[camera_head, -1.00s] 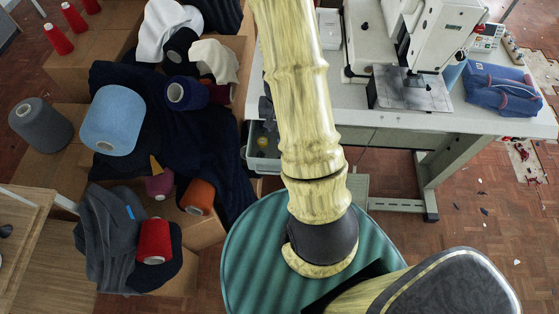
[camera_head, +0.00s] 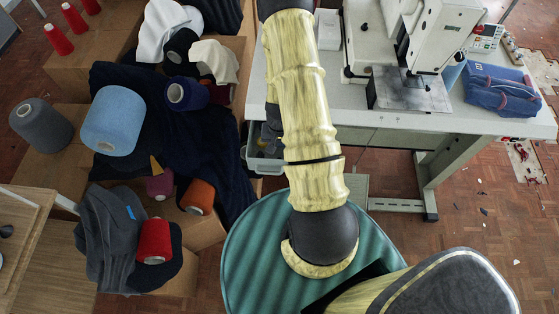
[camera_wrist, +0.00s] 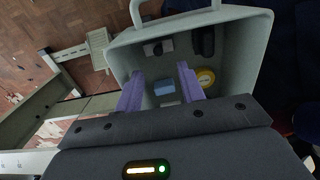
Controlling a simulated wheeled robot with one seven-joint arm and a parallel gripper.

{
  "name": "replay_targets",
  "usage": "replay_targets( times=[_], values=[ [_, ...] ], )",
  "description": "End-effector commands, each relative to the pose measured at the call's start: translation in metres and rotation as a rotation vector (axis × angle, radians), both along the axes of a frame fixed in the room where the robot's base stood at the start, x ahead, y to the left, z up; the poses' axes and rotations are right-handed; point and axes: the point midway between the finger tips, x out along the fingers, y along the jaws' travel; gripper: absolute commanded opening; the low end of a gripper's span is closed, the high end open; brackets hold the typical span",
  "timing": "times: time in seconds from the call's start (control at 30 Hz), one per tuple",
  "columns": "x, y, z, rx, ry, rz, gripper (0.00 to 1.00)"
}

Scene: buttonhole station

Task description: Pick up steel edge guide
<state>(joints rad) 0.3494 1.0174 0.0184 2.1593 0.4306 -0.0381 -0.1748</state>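My gripper (camera_wrist: 159,74) is open, its two purple fingers apart and pointing into a pale grey bin (camera_wrist: 257,38). Nothing shows held between the fingers. The bin also shows in the head view (camera_head: 266,166), partly covered by my arm. Inside it, a small blue block (camera_wrist: 164,87) appears between the fingers. A small greyish piece (camera_wrist: 170,103) lies just below it in the picture, and a grey piece with dark parts (camera_wrist: 158,47) lies near the handle side. I cannot tell for sure which piece is the steel edge guide. In the head view my gripper is mostly hidden by the arm.
The bin also holds a yellow round item (camera_wrist: 206,77) and a dark object (camera_wrist: 204,41). A white table (camera_head: 390,118) with a sewing machine (camera_head: 432,35) stands right of the bin. Cardboard boxes with yarn cones and dark cloth (camera_head: 215,135) crowd the left.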

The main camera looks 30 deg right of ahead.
Motion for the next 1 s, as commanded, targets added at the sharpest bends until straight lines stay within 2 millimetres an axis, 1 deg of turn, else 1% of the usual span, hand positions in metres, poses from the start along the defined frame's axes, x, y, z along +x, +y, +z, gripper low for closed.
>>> replay_targets(
  times=[0.1, 0.37, 0.47, 0.57, 0.73, 0.8, 0.9, 1.0],
  values=[
    [0.0, 0.001, -0.004, 0.001, -0.001, 0.001, 0.39],
    [0.0, 0.001, -0.004, 0.0, 0.0, 0.002, 0.39],
    [-0.001, 0.001, -0.008, 0.001, 0.002, 0.001, 0.39],
    [-0.005, 0.002, -0.016, 0.002, 0.002, 0.0, 0.39],
    [-0.011, 0.005, -0.036, 0.002, 0.002, -0.001, 0.39],
    [-0.01, 0.004, -0.045, 0.002, 0.002, 0.0, 0.39],
    [-0.009, 0.004, -0.053, 0.0, 0.0, 0.0, 0.39],
    [-0.009, 0.004, -0.056, 0.0, 0.0, 0.0, 0.39]
  ],
)
